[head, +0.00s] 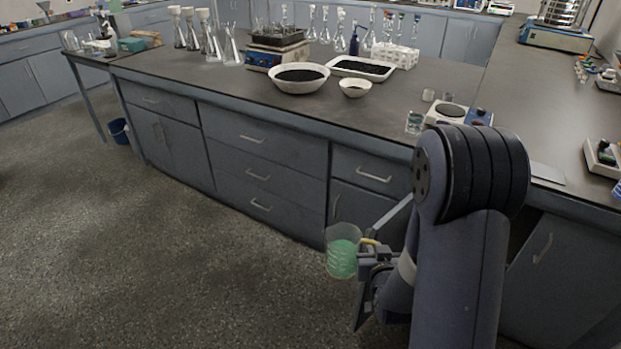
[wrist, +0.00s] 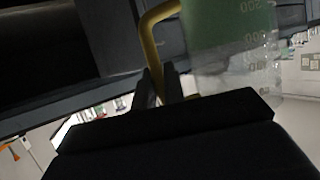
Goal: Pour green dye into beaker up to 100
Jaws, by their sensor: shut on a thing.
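A clear graduated vessel (head: 342,257) with green liquid in it hangs in front of the bench, over the floor, in the head view. It looks roughly upright. My gripper (head: 371,250) is shut on its yellow handle (head: 369,241). In the wrist view the vessel (wrist: 232,60) fills the upper right, with the green and part of its printed scale in sight. The yellow handle (wrist: 151,38) meets my gripper's fingers (wrist: 160,85) there. A small glass beaker (head: 415,123) stands near the bench's front edge, left of a hotplate. Its contents are too small to tell.
The dark bench (head: 200,93) runs across behind the held vessel. The hotplate (head: 452,111) and a small white cup (head: 428,95) stand near the small beaker. White bowls (head: 299,78), a white tray (head: 362,68) and several flasks (head: 229,46) stand farther back. The left front of the bench is clear.

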